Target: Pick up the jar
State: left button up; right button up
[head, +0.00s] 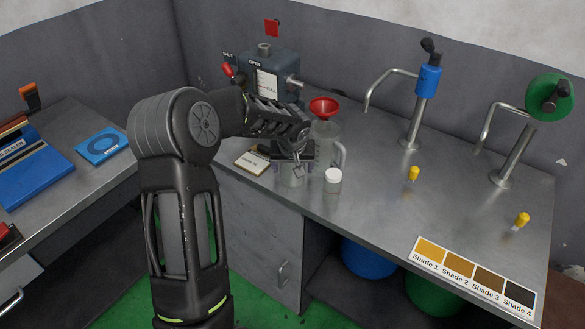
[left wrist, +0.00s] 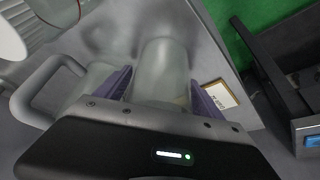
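A clear glass jar (head: 292,178) stands on the metal bench, close to its front edge. My left gripper (head: 294,155) is at the jar and hides its upper part in the head view. In the left wrist view the jar (left wrist: 163,65) lies between the two purple fingers of my left gripper (left wrist: 161,92). The fingers are spread apart, one on each side of the jar; a narrow gap shows by the left finger, and contact on the right side is unclear. My right gripper is in neither view.
A clear jug (head: 327,133) with a red funnel (head: 323,106) stands close behind the jar. Two taps, blue (head: 428,80) and green (head: 548,100), stand farther right.

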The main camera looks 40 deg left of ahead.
pick_arm(q)
jog(key=c, duration=1.2)
jog(key=shift+r, duration=0.2)
jog(key=shift+c, duration=0.2)
notch_tip(320, 180, up, 18)
jog(key=b, duration=0.2)
jog(key=shift+f, duration=0.15)
dwell(0.4)
